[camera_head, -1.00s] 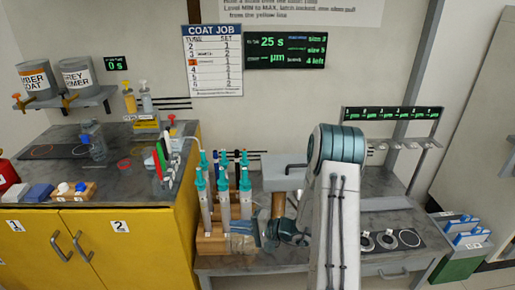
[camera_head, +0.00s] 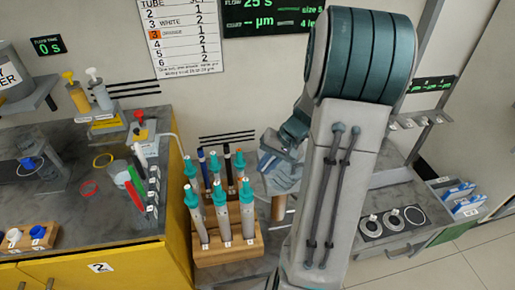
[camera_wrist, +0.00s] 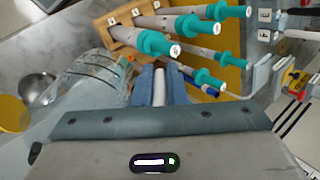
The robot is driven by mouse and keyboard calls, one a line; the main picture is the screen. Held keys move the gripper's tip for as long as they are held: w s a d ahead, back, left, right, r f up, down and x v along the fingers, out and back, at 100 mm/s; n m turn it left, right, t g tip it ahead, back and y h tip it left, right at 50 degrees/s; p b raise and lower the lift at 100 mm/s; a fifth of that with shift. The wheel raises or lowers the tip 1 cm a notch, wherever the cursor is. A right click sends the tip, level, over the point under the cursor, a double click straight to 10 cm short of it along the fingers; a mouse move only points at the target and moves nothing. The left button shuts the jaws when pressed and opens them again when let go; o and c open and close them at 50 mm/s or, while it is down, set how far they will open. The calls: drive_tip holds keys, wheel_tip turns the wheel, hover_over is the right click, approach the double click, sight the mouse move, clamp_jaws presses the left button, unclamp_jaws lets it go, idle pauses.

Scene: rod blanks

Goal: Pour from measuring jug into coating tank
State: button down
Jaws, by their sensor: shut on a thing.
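My gripper (camera_wrist: 160,88) is shut on the pale handle of the measuring jug (camera_wrist: 92,78). The jug is clear, with markings on its wall, and shows left of the fingers in the wrist view; whether it holds liquid is unclear. In the head view my gripper (camera_head: 275,158) is partly hidden by my arm, right of the tube rack, in front of a grey box-like vessel (camera_head: 286,183) above a brown column. That vessel may be the coating tank; I cannot tell. The jug is hard to make out there.
A wooden rack (camera_head: 228,246) of teal-capped tubes (camera_head: 221,208) stands close to the left of my gripper; it also fills the upper wrist view (camera_wrist: 125,28). A metal bowl (camera_wrist: 38,88) and yellow disc (camera_wrist: 12,113) lie at the wrist view's left. Ring parts (camera_head: 392,220) lie on the right bench.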

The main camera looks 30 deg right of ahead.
drive_tip(key=shift+r, duration=0.2)
drive_tip(key=shift+a+r+g+h+p, duration=0.15)
drive_tip(key=shift+a+g+h+p, duration=0.25)
drive_tip(key=shift+h+p, duration=0.7)
drive_tip(key=h, duration=0.2)
drive_tip(key=a+g, duration=0.1)
drive_tip(key=shift+w+f+h, duration=0.25)
drive_tip(key=shift+f+h, duration=0.15)
drive_tip(key=shift+h, duration=0.3)
